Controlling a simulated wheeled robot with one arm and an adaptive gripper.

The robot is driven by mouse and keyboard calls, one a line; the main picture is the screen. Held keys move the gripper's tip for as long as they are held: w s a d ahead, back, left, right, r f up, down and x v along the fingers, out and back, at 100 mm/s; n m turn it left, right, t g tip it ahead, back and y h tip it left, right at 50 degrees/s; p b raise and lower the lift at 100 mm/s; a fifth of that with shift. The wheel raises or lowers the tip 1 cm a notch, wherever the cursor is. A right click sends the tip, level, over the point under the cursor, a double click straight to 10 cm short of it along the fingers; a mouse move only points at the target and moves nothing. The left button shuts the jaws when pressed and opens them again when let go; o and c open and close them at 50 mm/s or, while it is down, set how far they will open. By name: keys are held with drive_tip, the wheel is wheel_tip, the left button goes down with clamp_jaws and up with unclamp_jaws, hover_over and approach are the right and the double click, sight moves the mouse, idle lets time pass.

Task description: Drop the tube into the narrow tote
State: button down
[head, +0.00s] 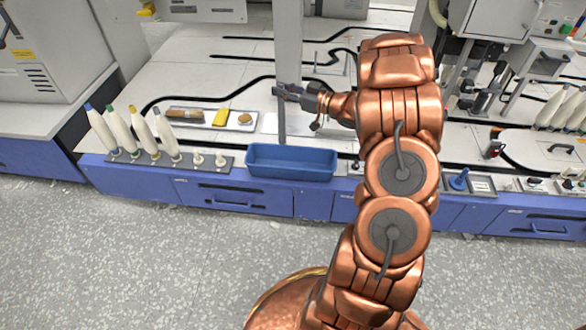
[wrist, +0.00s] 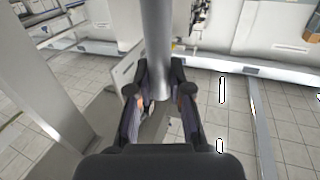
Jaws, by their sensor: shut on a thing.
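My gripper (head: 283,93) is shut on a grey tube (head: 282,122). The tube hangs roughly upright below the fingers in the head view. In the wrist view the tube (wrist: 157,45) runs from between the two dark fingers (wrist: 159,92) to the top edge. The narrow tote (head: 290,170) is a long blue open bin at the front edge of the bench. In the head view the tube's lower end appears just behind the tote's back rim, and I cannot tell its height. No contents show in the tote.
A white tray (head: 205,125) with brown, yellow and tan items lies left of the tube. Several tall bobbins (head: 118,125) stand on a rack at the front left. A grey upright post (head: 288,40) rises behind my gripper. A blue object (head: 459,180) stands at right.

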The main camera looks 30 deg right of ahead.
drive_tip(key=s+d+f+y+b, duration=0.1)
drive_tip(key=s+f+b, duration=0.3)
drive_tip(key=f+b, duration=0.2)
wheel_tip(320, 180, down, 2)
drive_tip(key=shift+s+d+f+n+g, duration=0.15)
drive_tip(key=shift+s+n+g, duration=0.15)
drive_tip(key=shift+n+g, duration=0.1)
drive_tip(key=c, duration=1)
unclamp_jaws()
drive_tip(key=v, duration=1.2)
